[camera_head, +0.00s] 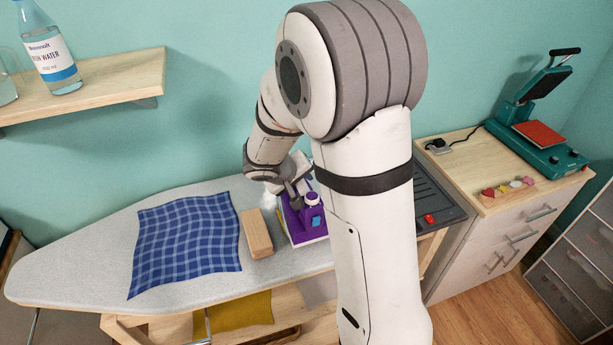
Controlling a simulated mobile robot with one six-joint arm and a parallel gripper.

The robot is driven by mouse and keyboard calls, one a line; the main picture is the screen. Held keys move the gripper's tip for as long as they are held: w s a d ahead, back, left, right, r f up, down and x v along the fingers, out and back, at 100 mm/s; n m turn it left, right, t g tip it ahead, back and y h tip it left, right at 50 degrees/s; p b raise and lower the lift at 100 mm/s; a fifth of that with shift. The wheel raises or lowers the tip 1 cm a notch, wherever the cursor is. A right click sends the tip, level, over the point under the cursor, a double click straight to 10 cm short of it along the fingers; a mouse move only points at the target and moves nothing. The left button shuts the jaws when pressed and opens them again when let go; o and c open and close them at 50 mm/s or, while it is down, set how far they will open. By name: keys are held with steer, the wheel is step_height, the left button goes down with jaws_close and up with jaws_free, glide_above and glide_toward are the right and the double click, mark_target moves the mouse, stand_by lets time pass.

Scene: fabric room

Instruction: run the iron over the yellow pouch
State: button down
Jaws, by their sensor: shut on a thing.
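My gripper (292,193) reaches down from behind and is shut on the iron, though my arm hides much of the grip. A small yellow edge (280,213) shows just left of the iron. It may be the yellow pouch, mostly hidden; I cannot tell whether the iron touches it. A mustard yellow cloth (240,312) lies lower down, below the board.
A shelf (120,75) holds a water bottle (49,50). A green heat press (537,140) stands on the right cabinet.

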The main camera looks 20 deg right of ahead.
steer(key=shift+a+p, duration=0.65)
steer(key=shift+a, duration=0.7)
steer(key=shift+w+d+b, duration=0.1)
steer(key=shift+d+b, duration=1.6)
steer(key=shift+d, duration=1.5)
step_height(320, 180, up, 8)
steer(key=p, duration=0.4)
steer(key=shift+r, duration=0.15)
steer(key=w+a+f+n+y, duration=0.1)
steer(key=n, duration=0.1)
steer(key=w+a+f+n+t+y, duration=0.1)
steer(key=w+a+n, duration=0.1)
steer(key=w+a+f+n+t+y, duration=0.1)
steer(key=w+a+f+n, duration=0.1)
steer(key=shift+w+a, duration=0.1)
steer(key=shift+a, duration=0.05)
steer(key=shift+a+f+n+y, duration=0.15)
steer(key=shift+a+n+y, duration=0.15)
steer(key=shift+y, duration=0.1)
